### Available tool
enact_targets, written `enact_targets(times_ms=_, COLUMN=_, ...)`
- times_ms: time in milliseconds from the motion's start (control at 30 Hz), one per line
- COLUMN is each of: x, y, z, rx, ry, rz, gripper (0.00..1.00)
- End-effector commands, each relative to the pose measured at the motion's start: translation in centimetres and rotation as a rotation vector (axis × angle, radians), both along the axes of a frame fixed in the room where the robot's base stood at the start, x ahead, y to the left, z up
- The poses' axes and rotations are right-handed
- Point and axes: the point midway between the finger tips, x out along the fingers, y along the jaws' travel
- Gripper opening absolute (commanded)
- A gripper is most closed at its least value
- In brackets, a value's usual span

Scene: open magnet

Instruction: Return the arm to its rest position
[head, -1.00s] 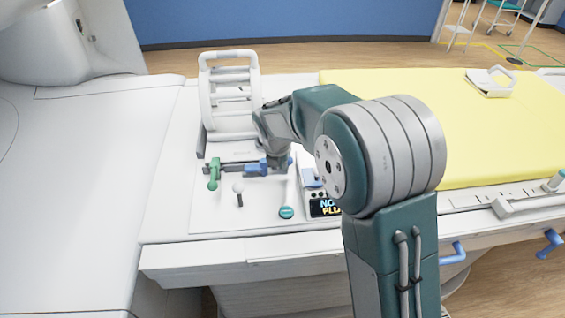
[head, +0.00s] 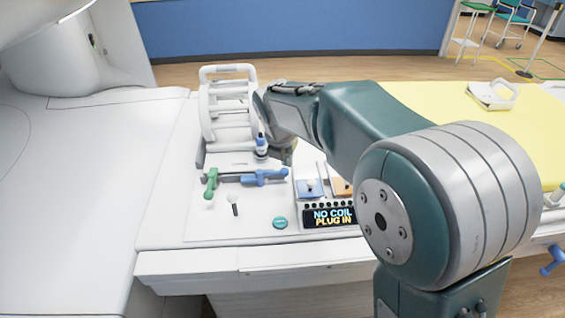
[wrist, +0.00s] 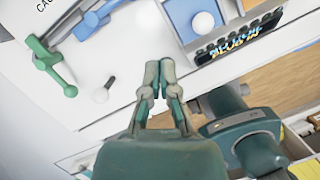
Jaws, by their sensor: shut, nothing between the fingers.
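My arm, teal and grey, reaches from the lower right over the white bench in the head view. Its wrist end hangs above the back of the bench, in front of the white frame, and its fingertips are hard to make out there. In the wrist view my gripper (wrist: 159,72) points at the bench's front area, its fingertips drawn together with nothing between them. It touches nothing that I can see.
Below the wrist are a green lever (head: 211,180), a blue lever (head: 262,177), a teal disc (head: 280,222) and a panel reading "NO COIL PLUG IN" (head: 333,217). A white rack (head: 228,108) stands behind. A yellow pad (head: 535,125) lies right. The left white surface (head: 70,200) is clear.

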Motion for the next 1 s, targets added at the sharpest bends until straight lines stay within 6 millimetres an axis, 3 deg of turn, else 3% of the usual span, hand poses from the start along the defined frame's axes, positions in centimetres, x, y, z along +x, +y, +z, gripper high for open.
enact_targets(times_ms=267, x=0.0, y=0.6, z=-0.1, rx=-0.004, ry=0.001, rz=0.003, gripper=0.0)
enact_targets(times_ms=433, x=-1.1, y=-1.2, z=1.2, rx=0.044, ry=-0.021, rz=-0.12, gripper=0.0)
enact_targets(times_ms=700, x=-7.2, y=-7.2, z=5.4, rx=0.285, ry=-0.111, rz=-0.758, gripper=0.0)
enact_targets(times_ms=1000, x=-15.3, y=-12.0, z=7.3, rx=0.58, ry=-0.184, rz=-1.496, gripper=0.0)
